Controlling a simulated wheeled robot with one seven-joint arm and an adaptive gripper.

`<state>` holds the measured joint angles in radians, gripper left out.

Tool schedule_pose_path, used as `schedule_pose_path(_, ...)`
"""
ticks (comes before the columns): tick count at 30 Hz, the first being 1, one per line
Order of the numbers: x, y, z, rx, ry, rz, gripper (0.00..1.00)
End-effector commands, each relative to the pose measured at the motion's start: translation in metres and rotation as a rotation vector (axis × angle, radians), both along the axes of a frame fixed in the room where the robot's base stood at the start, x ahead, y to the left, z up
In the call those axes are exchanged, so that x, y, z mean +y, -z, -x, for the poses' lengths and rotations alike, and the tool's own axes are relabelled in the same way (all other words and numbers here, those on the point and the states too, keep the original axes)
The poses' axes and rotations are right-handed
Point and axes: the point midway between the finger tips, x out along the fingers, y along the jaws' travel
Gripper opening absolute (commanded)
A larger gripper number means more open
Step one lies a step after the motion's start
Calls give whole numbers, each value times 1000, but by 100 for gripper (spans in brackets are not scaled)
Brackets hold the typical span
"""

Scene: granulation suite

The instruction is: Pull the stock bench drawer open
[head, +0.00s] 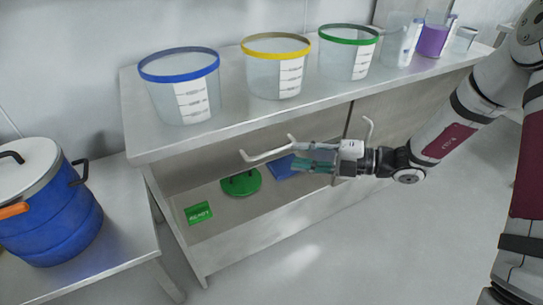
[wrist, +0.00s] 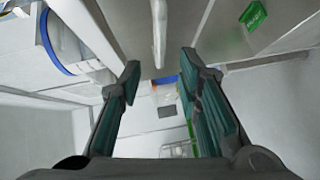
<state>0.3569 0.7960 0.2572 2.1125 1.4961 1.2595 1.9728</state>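The stock bench (head: 150,140) has a pale grey top, with a panel and an open space below its front edge. A pale bar handle (head: 265,153) shows in front of that space, to the left of my gripper (head: 300,163). The gripper has teal finger pads and points left, below the bench top. In the wrist view the fingers (wrist: 160,65) are spread apart with nothing between the pads. A pale bar (wrist: 159,30), likely the handle, lies just beyond the fingertips. I cannot tell whether they touch it. The drawer's outline is partly hidden by my gripper.
Clear tubs with blue (head: 180,95), yellow (head: 276,70) and green (head: 347,60) rims stand on the bench. A green card (head: 198,213), green round object (head: 241,183) and blue item (head: 283,168) lie below. A blue drum (head: 50,215) stands left. The floor in front is clear.

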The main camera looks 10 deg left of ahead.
Motion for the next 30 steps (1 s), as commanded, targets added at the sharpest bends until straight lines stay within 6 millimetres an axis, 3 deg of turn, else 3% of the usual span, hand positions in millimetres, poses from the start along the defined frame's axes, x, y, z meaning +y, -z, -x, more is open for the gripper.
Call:
schedule_pose_path(6,42,9,-7,-1,-4,2,31)
schedule_pose_path(12,70,12,-12,-1,-3,2,31)
schedule_pose_path(26,82,12,-15,-1,0,2,31)
schedule_pose_path(30,82,12,-15,-1,0,2,4)
